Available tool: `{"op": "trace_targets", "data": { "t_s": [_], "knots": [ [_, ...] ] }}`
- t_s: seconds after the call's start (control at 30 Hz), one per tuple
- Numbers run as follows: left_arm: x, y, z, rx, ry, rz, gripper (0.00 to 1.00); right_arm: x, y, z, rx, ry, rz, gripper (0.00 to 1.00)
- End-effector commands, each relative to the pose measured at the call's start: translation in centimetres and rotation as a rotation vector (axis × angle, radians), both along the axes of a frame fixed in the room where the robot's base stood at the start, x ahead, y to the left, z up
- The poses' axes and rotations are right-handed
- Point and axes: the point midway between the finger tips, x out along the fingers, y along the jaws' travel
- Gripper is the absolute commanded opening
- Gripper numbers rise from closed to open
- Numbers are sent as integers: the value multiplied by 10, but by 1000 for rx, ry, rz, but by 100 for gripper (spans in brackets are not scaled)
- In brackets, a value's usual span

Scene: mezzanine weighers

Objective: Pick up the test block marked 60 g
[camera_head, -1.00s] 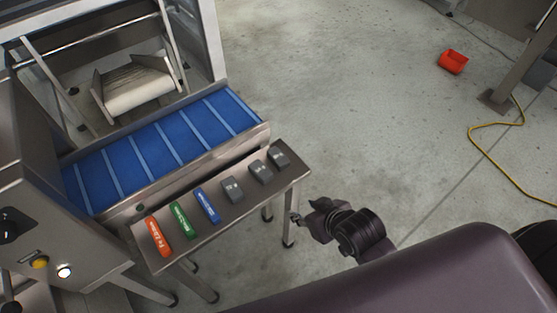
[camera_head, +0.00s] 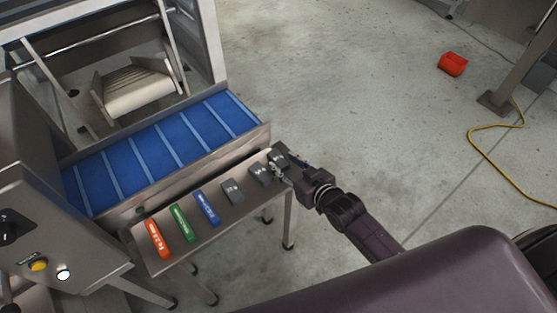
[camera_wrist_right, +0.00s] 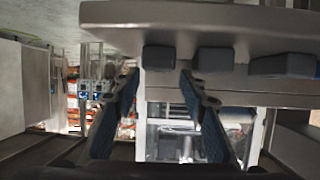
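A row of test blocks lies on the small steel table (camera_head: 232,213). Three are dark grey: an end block (camera_head: 277,157), a middle one (camera_head: 260,172) and a third (camera_head: 231,191). Their markings are too small to read, so I cannot tell which is 60 g. My right gripper (camera_head: 285,167) is at the table's right end, beside the end grey block and partly covering it. In the right wrist view the picture is upside down; the open fingers (camera_wrist_right: 158,78) are on either side of the end block (camera_wrist_right: 158,57), with no clear grip. My left gripper is not in view.
Orange (camera_head: 158,238), green (camera_head: 182,222) and blue (camera_head: 207,207) blocks share the table. A blue belt conveyor (camera_head: 160,147) runs close behind it. A control cabinet (camera_head: 50,215) stands left. A red bin (camera_head: 452,63) and yellow cable (camera_head: 487,150) lie on open floor at right.

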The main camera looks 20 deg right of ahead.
Motion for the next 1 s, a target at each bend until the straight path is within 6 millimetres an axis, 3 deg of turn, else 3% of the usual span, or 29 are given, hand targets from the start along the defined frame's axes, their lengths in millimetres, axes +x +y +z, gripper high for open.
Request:
{"op": "trace_targets", "data": {
  "t_s": [0.33, 0.7, 1.0],
  "knots": [
    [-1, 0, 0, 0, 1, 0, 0, 36, 7, -19, 2, 0, -1, 39],
    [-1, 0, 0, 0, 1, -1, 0, 42, 8, -23, 0, 0, 0, 38],
    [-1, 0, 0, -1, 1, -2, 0, 41, 8, -23, 0, 1, 0, 6]
  ]
}}
